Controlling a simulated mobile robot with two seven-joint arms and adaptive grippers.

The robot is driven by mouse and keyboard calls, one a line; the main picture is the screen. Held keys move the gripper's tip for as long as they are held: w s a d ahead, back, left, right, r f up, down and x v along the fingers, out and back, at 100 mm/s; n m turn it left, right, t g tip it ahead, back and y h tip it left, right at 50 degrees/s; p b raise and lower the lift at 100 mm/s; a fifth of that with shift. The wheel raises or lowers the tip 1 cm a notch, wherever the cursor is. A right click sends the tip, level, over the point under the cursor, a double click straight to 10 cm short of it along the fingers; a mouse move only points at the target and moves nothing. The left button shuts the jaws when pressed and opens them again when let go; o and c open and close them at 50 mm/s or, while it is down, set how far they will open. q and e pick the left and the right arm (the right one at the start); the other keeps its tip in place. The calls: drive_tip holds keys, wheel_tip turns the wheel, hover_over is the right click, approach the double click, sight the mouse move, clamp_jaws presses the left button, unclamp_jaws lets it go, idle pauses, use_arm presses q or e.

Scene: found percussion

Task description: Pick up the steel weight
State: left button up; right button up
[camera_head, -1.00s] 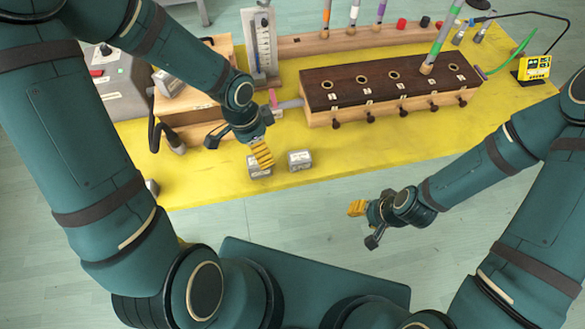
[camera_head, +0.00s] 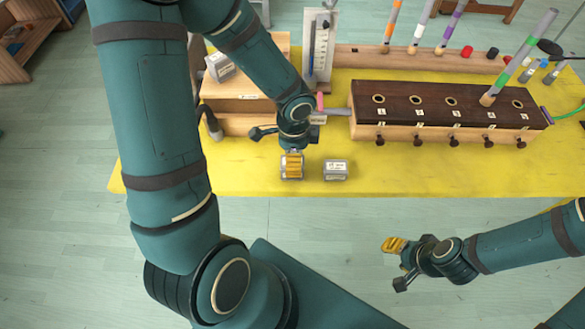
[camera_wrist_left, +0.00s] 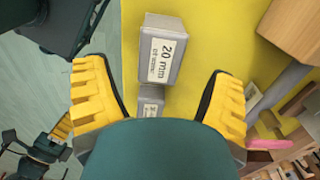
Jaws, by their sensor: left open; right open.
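Two small grey metal-looking blocks with white labels sit near the yellow table's front edge. In the head view, the left block (camera_head: 292,177) is partly hidden by my left gripper (camera_head: 292,163); the right block (camera_head: 335,170) stands clear beside it. Which one is the steel weight is not clear. In the left wrist view, a grey block marked "20 mm" (camera_wrist_left: 163,52) lies ahead between the spread yellow fingers, and a second grey block (camera_wrist_left: 150,104) is partly hidden by my gripper's palm. My left gripper is open; contact is not visible. My right gripper (camera_head: 394,244) is open and empty, in front of the table.
Another grey block (camera_head: 219,66) sits on the wooden box (camera_head: 240,84) at back left. A wooden block with a dark, holed top (camera_head: 430,90) stands right of the left gripper. The yellow table (camera_head: 420,175) is clear at front right.

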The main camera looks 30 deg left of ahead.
use_arm(q)
wheel_tip(320, 180, down, 5)
drive_tip(key=shift+s+a+r+b, duration=0.1)
drive_tip(key=shift+a+b, duration=0.05)
drive_tip(key=shift+b, duration=0.9)
drive_tip(key=shift+r, duration=0.1)
drive_tip(key=c, duration=1.4)
